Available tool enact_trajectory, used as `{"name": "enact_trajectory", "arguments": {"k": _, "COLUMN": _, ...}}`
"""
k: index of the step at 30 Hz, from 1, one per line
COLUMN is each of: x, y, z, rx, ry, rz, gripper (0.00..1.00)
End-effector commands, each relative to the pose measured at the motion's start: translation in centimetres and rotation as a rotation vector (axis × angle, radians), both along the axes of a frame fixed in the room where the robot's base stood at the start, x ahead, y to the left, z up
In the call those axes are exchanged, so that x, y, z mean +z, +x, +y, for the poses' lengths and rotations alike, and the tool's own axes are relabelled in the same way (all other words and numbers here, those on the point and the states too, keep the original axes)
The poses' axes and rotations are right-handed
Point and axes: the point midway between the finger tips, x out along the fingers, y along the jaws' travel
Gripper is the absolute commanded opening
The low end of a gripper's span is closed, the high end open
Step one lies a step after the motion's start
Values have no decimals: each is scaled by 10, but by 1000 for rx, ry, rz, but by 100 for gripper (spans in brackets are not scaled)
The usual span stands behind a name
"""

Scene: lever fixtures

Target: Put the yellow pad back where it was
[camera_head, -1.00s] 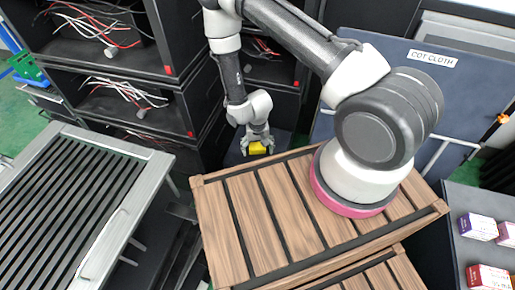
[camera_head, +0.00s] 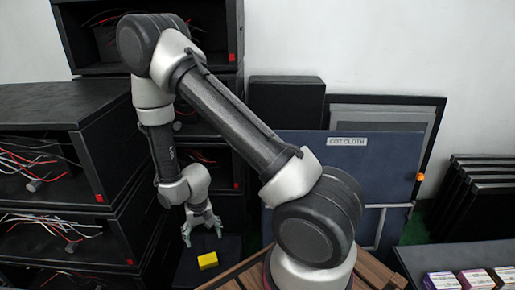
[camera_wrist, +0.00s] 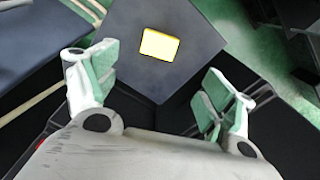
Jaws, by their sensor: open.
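The yellow pad (camera_head: 207,261) lies flat on a dark square surface (camera_head: 222,246) in the head view. In the wrist view the pad (camera_wrist: 160,44) lies near one side of that dark surface (camera_wrist: 184,77), beyond the fingertips. My gripper (camera_head: 202,234) is above the pad in the head view, with its fingers pointing down. In the wrist view my gripper (camera_wrist: 160,75) has its two fingers spread wide, with nothing between them. The pad is apart from both fingers.
Black shelf boxes with loose wires (camera_head: 60,180) stand at the left. A blue panel labelled "COT CLOTH" (camera_head: 345,180) leans behind my arm. A wooden slatted crate top (camera_head: 240,277) is at the front. Small boxes (camera_head: 470,279) sit on a dark surface at the right.

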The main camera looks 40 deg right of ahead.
Motion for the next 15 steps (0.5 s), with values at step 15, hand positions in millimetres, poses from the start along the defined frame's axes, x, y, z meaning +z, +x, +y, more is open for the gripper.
{"name": "enact_trajectory", "arguments": {"k": 15, "x": 260, "y": 8, "z": -66, "rx": 91, "ry": 27, "rz": -167, "gripper": 83}}
